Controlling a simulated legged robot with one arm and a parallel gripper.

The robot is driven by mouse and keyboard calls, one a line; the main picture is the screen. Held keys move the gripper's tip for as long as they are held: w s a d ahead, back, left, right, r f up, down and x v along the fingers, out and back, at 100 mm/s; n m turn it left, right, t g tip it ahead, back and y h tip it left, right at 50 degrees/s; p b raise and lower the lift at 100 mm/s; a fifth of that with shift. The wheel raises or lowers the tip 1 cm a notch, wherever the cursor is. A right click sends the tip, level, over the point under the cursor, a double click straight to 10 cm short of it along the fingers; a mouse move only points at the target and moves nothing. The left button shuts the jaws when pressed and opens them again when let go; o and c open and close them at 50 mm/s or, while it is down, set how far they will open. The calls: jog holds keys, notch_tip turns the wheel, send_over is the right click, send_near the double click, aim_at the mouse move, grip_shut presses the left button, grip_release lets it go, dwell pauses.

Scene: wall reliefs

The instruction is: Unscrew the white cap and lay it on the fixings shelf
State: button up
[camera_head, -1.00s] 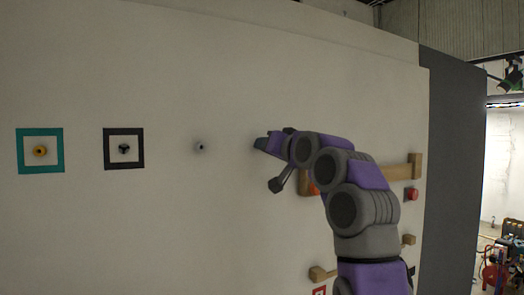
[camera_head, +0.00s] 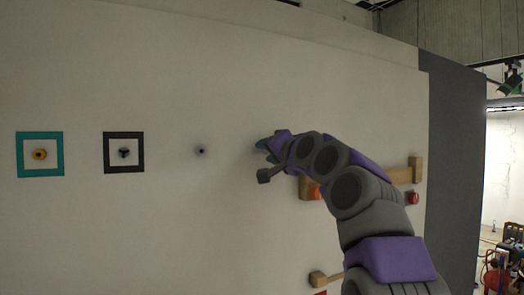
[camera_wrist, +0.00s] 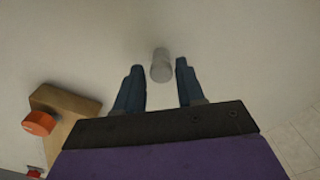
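In the wrist view a pale grey-white cylinder (camera_wrist: 160,65), which looks like the white cap, sticks out from the wall. It lies between the two fingertips of my gripper (camera_wrist: 159,68), with a gap to each finger. My gripper is open. In the head view my gripper (camera_head: 262,145) is at the wall, right of a small dark-centred stud (camera_head: 200,151). I cannot tell whether that stud is the cylinder in the wrist view. I cannot make out a fixings shelf for certain.
A teal frame (camera_head: 22,155) and a dark frame (camera_head: 108,153) surround fittings at left. The wall above is bare.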

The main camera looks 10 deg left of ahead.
jog(key=m, duration=0.4)
jog(key=shift+p, duration=0.4)
jog(key=m, duration=1)
jog(key=shift+s+r, duration=0.15)
grip_shut()
jog(key=shift+f+n+b, duration=0.2)
jog(key=shift+n+b, duration=0.35)
jog(key=shift+n, duration=0.35)
jog(key=n, duration=0.3)
jog(key=shift+r, duration=0.1)
